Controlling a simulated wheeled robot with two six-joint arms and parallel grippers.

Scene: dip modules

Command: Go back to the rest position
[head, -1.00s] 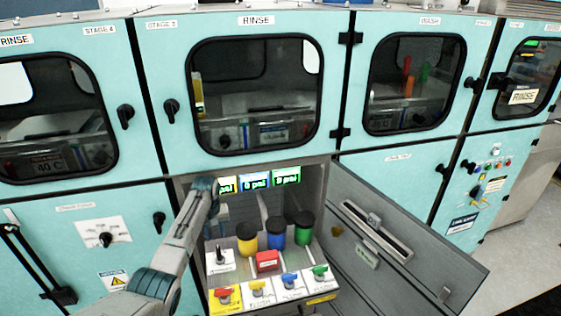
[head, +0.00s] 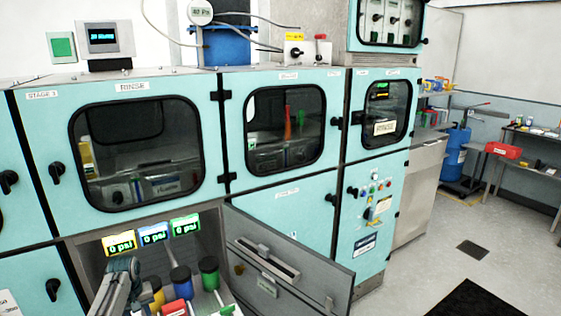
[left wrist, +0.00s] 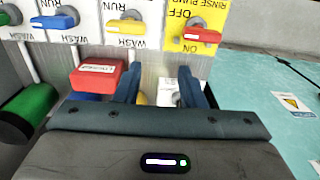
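My left gripper (left wrist: 159,78) is open in the left wrist view, with a gap between its two dark blue fingers and nothing held. It faces the valve panel, whose red handle (left wrist: 202,36), yellow handle (left wrist: 125,26) and blue handle (left wrist: 54,20) show above the fingers. A red block (left wrist: 97,77) is left of the fingers. In the head view my left arm comes up from the bottom left, in front of the open compartment below the three psi displays (head: 153,233). The arm's fingertips cannot be made out there. My right gripper is in neither view.
The open grey compartment door (head: 288,262) sticks out to the right. Black-capped yellow, blue (head: 181,281) and green (head: 210,272) containers stand inside the compartment near my left arm. Teal cabinets (head: 285,222) fill the left and middle. Floor (head: 425,255) is free at the right.

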